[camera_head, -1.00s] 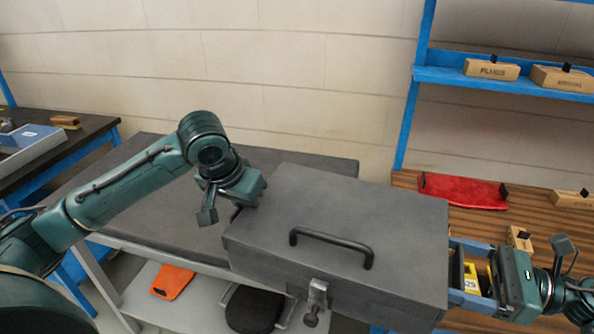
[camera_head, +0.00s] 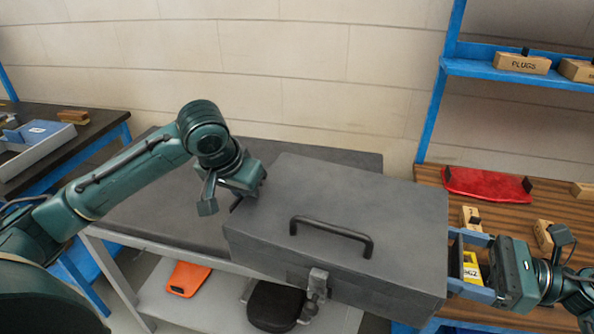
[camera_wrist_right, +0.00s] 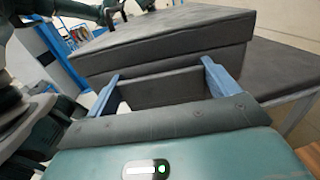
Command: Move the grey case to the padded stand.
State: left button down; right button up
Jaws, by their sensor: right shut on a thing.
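The grey case (camera_head: 335,215), a lidded box with a black top handle and a front latch, sits slightly tilted in front of me in the head view. My right gripper (camera_head: 453,262) is shut on its right end; the right wrist view shows its blue fingers (camera_wrist_right: 160,88) against the case (camera_wrist_right: 170,45). My left gripper (camera_head: 240,198) is at the case's left end; its fingertips are mostly hidden, so its grip is unclear. The padded stand (camera_head: 150,205), with a dark grey top, lies behind and left of the case, which overlaps it in view. I cannot tell whether they touch.
The stand's lower shelf holds an orange item (camera_head: 188,278) and a black round item (camera_head: 275,305). A wooden bench (camera_head: 432,172) at right carries a red item (camera_head: 487,185) and small boxes. A dark table (camera_head: 95,130) stands at left. The visible stand top is clear.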

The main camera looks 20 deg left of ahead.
aim_at(187, 188)
jog(key=j, duration=0.75)
jog(key=k+j+z, duration=0.1)
jog(key=j, duration=1.2)
jog(key=i+j, duration=0.25)
jog(key=j, duration=0.15)
jog(key=i+j, duration=0.25)
jog(key=j+z, duration=0.05)
jog(key=j, duration=0.05)
